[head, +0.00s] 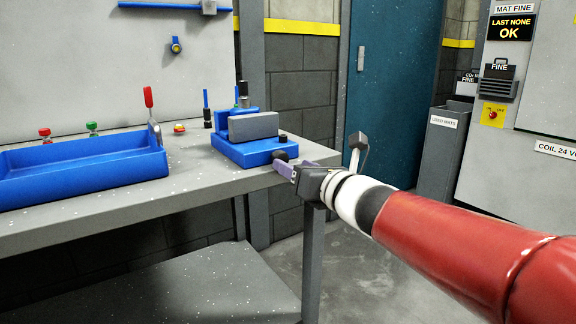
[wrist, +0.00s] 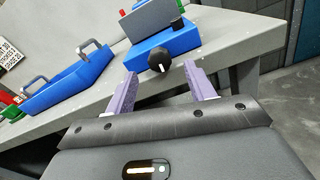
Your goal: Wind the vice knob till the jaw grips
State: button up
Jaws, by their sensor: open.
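The vice has a blue body (head: 240,150) and a grey block-shaped jaw (head: 254,126), and stands near the right end of the bench. Its black round knob (wrist: 158,60) with a white mark faces me in the wrist view. In the head view the knob (head: 280,156) shows as a dark shape low on the vice's right side, beside my fingers. My gripper (wrist: 160,80) is open, its two purple fingers pointing at the knob, one to each side. The fingers look empty, and I cannot tell whether they touch the knob. In the head view my gripper (head: 285,170) is at the bench's front right corner.
A blue tray (head: 80,170) with upright handles sits on the left of the grey bench (head: 190,188). A used mats bin (head: 440,150) stands at right. The floor right of the bench is clear.

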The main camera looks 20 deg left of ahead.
jog(key=v, duration=0.3)
jog(key=shift+s+d, duration=0.15)
jog(key=shift+d, duration=0.05)
jog(key=w+a+n+b, duration=0.2)
jog(key=w+a+n, duration=0.1)
jog(key=w+a, duration=0.2)
jog(key=shift+a+n, duration=0.3)
jog(key=shift+a, duration=0.2)
jog(key=shift+f, duration=0.1)
jog(key=shift+c, duration=0.2)
jog(key=c, duration=0.9)
jog(key=shift+m, duration=1.6)
